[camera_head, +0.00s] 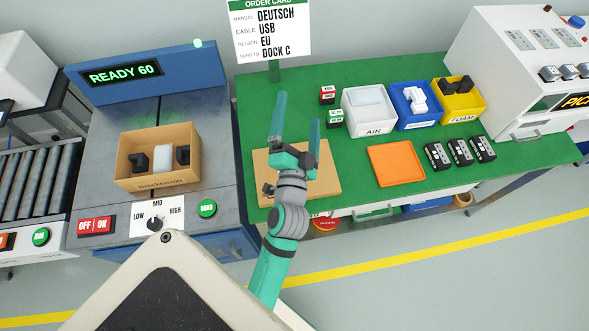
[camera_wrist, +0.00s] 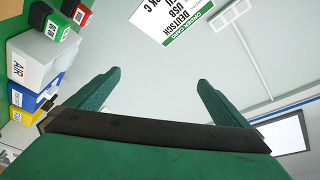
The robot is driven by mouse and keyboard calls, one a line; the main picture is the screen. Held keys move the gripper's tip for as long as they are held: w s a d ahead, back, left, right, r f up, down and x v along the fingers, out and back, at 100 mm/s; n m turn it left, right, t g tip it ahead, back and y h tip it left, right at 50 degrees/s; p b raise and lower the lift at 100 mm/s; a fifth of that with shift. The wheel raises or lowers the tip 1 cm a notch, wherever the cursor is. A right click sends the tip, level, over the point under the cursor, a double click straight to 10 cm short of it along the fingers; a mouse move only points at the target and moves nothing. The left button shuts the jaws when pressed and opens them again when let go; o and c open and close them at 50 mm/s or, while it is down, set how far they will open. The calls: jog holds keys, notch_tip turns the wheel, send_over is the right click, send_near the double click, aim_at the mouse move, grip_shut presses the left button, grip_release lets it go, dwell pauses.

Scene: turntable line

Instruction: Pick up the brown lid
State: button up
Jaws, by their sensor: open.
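A flat tan-brown piece (camera_head: 324,182), which looks like the brown lid, lies on the green table near its front left in the head view. My arm covers part of it. My gripper (camera_head: 297,112) is over the green table, with its fingers pointing towards the back. It is open and empty. In the wrist view my gripper (camera_wrist: 157,78) has its two green fingers wide apart with nothing between them. An open brown cardboard box (camera_head: 157,182) with black and white pieces inside stands on the grey station at left.
The order card (camera_head: 269,30) stands behind my gripper. Several black packs (camera_head: 461,152) lie beyond the mat. Two small boxes (camera_head: 328,96) stand beside my gripper.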

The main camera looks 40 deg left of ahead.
jog(key=s+a+r+n+g+y, duration=0.1)
jog(key=a+r+n+g+y, duration=0.6)
jog(key=a+r, duration=0.5)
jog(key=s+a+f+n+g+h, duration=0.2)
jog(key=s+a+f+n+g, duration=0.2)
jog(key=s+a+n+g, duration=0.45)
jog(key=d+f+g+h, duration=0.1)
jog(key=d+f+h, duration=0.25)
jog(key=f, duration=0.25)
jog(key=d+f+g+h, duration=0.2)
jog(key=f+h, duration=0.3)
jog(key=w+d+f+m+t+h, duration=0.1)
jog(key=w+d+f+h, duration=0.2)
jog(key=d, duration=0.5)
jog(key=w+d+f+m+t+h, duration=0.15)
jog(key=w+d+h, duration=0.25)
jog(key=d, duration=0.4)
jog(key=shift+n, duration=0.4)
jog(key=shift+f, duration=5.45)
